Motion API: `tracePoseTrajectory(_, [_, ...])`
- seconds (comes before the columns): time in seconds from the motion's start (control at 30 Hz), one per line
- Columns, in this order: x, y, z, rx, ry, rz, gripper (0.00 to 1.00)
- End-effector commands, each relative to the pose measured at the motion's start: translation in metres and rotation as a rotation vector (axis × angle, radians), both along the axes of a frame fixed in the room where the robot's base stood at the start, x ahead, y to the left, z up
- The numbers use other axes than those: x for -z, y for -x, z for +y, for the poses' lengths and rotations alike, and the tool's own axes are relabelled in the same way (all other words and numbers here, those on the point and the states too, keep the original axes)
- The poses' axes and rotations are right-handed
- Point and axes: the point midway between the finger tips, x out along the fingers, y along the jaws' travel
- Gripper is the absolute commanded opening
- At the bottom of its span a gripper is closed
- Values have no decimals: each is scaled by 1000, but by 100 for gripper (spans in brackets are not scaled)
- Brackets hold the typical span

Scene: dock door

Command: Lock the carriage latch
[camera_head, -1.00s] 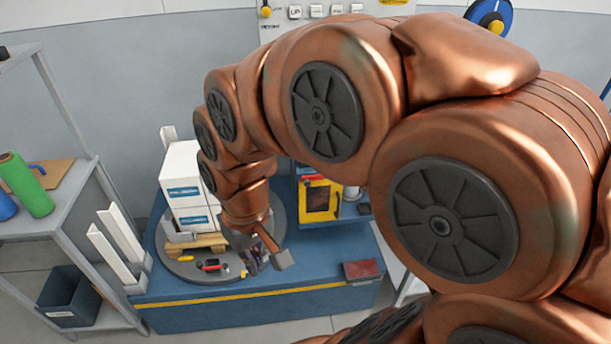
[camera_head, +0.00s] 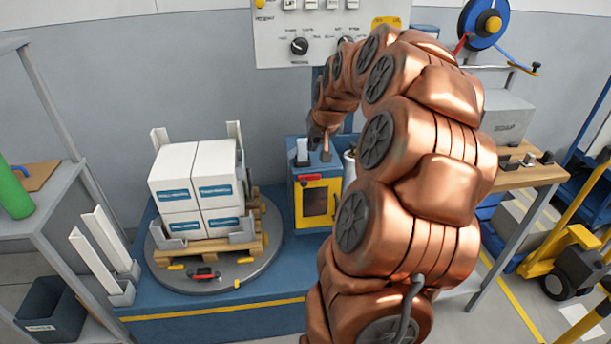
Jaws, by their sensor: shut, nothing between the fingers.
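The carriage (camera_head: 295,205) is a blue box with a yellow-framed dark window, right of the turntable. A short red handle (camera_head: 309,178) lies across its upper front and looks like the latch; I cannot tell its exact position. A small light grey upright piece (camera_head: 302,150) stands at the carriage's top left. My gripper (camera_head: 324,150) is at the carriage's top, just above and right of the red handle. It is shut and empty, small and partly hidden by my arm. I cannot tell whether it touches the carriage.
White boxes (camera_head: 198,185) sit on a wooden pallet (camera_head: 200,250) on the round turntable (camera_head: 215,281). A control panel (camera_head: 325,35) hangs behind. A workbench (camera_head: 525,178) and a yellow pallet jack (camera_head: 572,240) stand right; a grey shelf (camera_head: 45,215) stands left.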

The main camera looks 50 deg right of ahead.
Motion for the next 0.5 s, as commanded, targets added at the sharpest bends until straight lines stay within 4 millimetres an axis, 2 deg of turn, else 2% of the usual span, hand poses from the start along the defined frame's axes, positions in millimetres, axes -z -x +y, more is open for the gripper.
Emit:
tracePoseTrajectory(0.33, [2,-2,1,-2,-1,1,0])
tracePoseTrajectory(0.5, [15,-9,-2,-2,-2,2,0])
